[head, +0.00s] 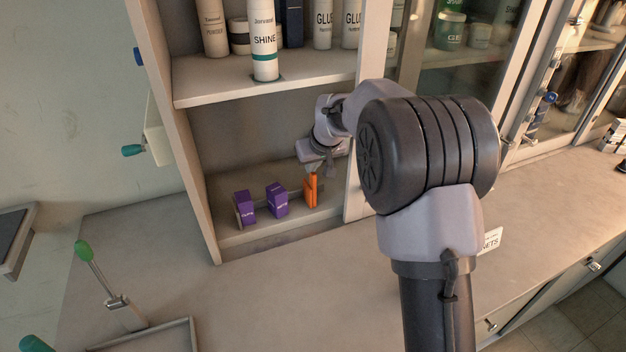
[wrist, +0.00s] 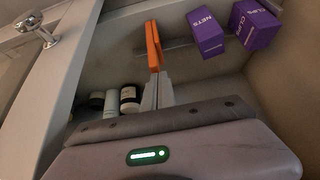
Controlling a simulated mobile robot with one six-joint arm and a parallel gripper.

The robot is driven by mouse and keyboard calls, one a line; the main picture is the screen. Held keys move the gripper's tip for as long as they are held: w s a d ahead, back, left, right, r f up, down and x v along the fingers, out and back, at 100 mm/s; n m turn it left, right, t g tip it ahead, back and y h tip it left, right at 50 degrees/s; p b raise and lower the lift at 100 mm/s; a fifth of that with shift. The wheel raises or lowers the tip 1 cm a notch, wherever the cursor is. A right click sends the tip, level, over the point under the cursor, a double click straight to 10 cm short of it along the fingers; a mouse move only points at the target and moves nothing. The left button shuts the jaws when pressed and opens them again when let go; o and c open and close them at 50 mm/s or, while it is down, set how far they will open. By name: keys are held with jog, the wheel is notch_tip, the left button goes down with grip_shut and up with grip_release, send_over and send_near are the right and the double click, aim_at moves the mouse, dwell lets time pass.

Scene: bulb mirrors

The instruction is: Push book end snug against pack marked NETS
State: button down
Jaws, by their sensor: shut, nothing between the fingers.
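The orange book end (head: 311,190) stands on the lower shelf, to the right of the purple pack marked NETS (head: 277,201), with a gap between them. In the wrist view the book end (wrist: 153,46) is an upright orange piece left of the NETS pack (wrist: 207,36), also apart from it. My gripper (head: 315,170) reaches into the compartment at the book end's upper part. In the wrist view my shut, empty fingers (wrist: 158,78) point at the book end's near end. I cannot tell whether they touch it.
A second purple pack (head: 244,209) stands left of the NETS pack. The shelf above (head: 270,80) holds bottles and jars. A cabinet post (head: 357,190) stands close right of my gripper. Dark-capped containers (wrist: 128,98) show beside my fingers in the wrist view.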

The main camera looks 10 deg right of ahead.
jog(key=shift+s+a+f, duration=0.1)
jog(key=shift+s+a, duration=0.15)
jog(key=shift+a, duration=0.7)
jog(key=shift+s+a+f, duration=0.1)
jog(key=shift+s+a, duration=0.1)
jog(key=shift+a, duration=0.7)
notch_tip(320, 180, up, 5)
jog(key=p, duration=0.3)
jog(key=shift+r+p, duration=0.1)
jog(key=shift+p, duration=0.25)
jog(key=p+v, duration=0.5)
jog(key=v, duration=1.2)
jog(key=s+f+m+b, duration=0.2)
jog(key=s+f+m, duration=0.1)
jog(key=s, duration=1.3)
jog(key=s+f+m+b, duration=0.2)
jog(key=s+f+m, duration=0.1)
jog(key=s, duration=1.2)
jog(key=shift+s+a+m+y, duration=0.25)
jog(key=shift+s+m+y, duration=0.05)
jog(key=shift+s+y, duration=0.1)
